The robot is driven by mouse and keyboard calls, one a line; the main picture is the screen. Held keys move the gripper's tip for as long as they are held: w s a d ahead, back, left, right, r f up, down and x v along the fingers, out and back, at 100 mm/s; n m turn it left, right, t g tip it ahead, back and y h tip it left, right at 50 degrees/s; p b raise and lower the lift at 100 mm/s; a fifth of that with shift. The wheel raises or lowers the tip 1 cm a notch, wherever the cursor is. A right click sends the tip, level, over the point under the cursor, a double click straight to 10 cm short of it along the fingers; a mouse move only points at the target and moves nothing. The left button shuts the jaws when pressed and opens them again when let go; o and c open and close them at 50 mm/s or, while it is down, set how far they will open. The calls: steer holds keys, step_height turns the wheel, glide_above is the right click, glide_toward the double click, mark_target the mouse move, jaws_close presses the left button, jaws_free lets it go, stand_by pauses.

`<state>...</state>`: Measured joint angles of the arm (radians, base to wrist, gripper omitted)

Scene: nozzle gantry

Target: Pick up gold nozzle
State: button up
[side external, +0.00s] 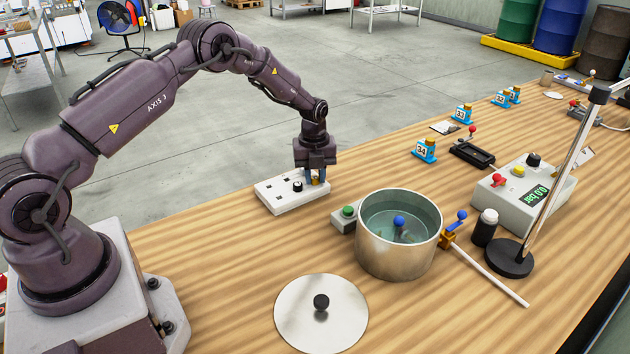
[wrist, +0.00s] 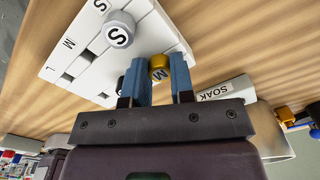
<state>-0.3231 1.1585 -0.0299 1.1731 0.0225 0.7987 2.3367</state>
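My gripper (wrist: 161,72) points down at the rack, with one blue finger on each side of the gold nozzle. The nozzle fills most of the visible gap between the fingertips. I cannot tell whether the fingers press on it. The rack lies on the wooden table in the side view (side external: 278,200).
A grey nozzle marked S (wrist: 119,30) stands on the rack close to my fingers. A metal pot of liquid (side external: 375,258) and a green-button box (side external: 346,218) stand right of the rack. A round lid (side external: 290,318) lies in front.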

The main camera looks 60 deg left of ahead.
mark_target(315, 177)
steer(key=shift+r, duration=0.2)
jaws_close()
steer(key=shift+r, duration=0.25)
step_height(315, 177, up, 2)
steer(key=shift+r, duration=0.15)
steer(key=s+d+r, duration=0.4)
steer(key=s+r, duration=0.6)
steer(key=s, duration=0.3)
steer(key=shift+w+a+f, duration=1.35)
steer(key=shift+a+f, duration=0.15)
steer(key=shift+f, duration=0.2)
steer(key=shift+w+a+f, duration=1.3)
steer(key=shift+a+f, duration=0.2)
steer(key=shift+f, duration=0.2)
steer(key=shift+w+a+f, duration=1.35)
steer(key=shift+a+f, duration=0.15)
steer(key=shift+f, duration=0.2)
steer(key=shift+f, duration=1.5)
